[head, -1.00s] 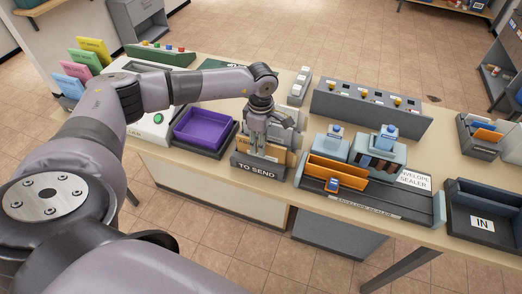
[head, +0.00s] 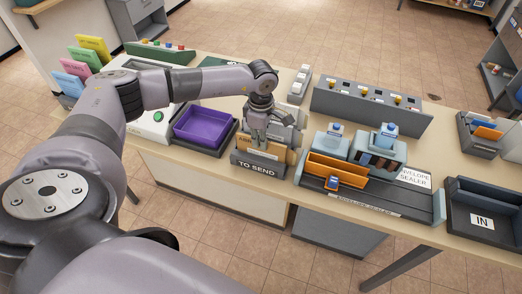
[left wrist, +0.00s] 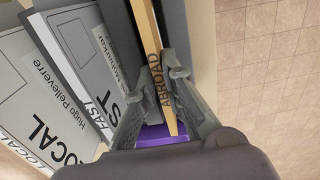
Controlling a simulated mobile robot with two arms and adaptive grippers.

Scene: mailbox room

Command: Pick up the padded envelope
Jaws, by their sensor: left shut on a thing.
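The tan padded envelope (head: 276,150), marked ABROAD, stands in the grey TO SEND box (head: 256,170) at the front of the table. It also shows in the left wrist view (left wrist: 147,28), edge-on, with its lettering between the fingers. My left gripper (head: 258,143) reaches down into the box from above. It is shut on the envelope near its top edge, and it also shows in the left wrist view (left wrist: 162,82). The envelope's lower part is hidden in the box. My right gripper is not in view.
White LOCAL (left wrist: 30,115) and EAST (left wrist: 85,50) mail sits beside the envelope. A purple tray (head: 200,125) is left of the box. The envelope sealer (head: 375,195) stands close on the right, with an IN tray (head: 482,222) beyond. A grey switch panel (head: 370,105) is behind.

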